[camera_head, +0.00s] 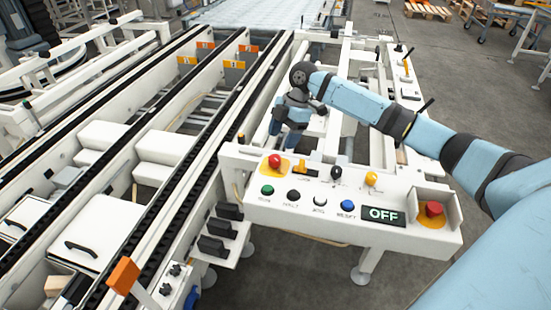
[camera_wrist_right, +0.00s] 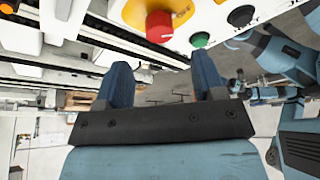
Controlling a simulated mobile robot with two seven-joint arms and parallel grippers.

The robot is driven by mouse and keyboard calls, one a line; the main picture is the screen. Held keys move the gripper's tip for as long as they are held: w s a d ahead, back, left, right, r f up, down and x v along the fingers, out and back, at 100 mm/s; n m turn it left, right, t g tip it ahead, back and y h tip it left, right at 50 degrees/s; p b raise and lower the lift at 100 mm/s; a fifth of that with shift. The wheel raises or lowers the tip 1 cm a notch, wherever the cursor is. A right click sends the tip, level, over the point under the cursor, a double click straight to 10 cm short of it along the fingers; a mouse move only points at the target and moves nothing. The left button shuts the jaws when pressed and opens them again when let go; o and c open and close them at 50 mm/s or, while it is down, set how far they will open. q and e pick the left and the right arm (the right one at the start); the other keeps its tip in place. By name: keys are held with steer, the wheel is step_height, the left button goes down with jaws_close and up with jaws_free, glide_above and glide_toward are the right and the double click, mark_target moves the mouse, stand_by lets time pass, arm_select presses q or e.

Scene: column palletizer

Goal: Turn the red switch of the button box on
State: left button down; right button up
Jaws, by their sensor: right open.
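The white button box (camera_head: 335,212) stands in the middle of the head view. Its red switch (camera_head: 275,161) sits on a yellow plate at the box's far left corner. The same red switch (camera_wrist_right: 159,26) shows at the top of the right wrist view. The box's display (camera_head: 383,215) reads OFF. My right gripper (camera_head: 284,130) is just behind the box's far left edge, pointing down, open and empty. In the right wrist view its two blue fingers (camera_wrist_right: 162,75) are apart, and the switch lies beyond them, not between them.
A red emergency button (camera_head: 433,209) sits on the box's right end. Green (camera_head: 267,190), black, white and blue buttons line its front, with black (camera_head: 336,173) and yellow (camera_head: 371,179) knobs behind. Conveyor rails (camera_head: 150,140) run along the left.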

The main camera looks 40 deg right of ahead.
mark_target(275, 158)
steer(key=b+x, duration=0.1)
steer(key=x, duration=0.5)
steer(key=shift+a+f, duration=0.2)
steer(key=shift+f, duration=0.15)
steer(key=c, duration=0.9)
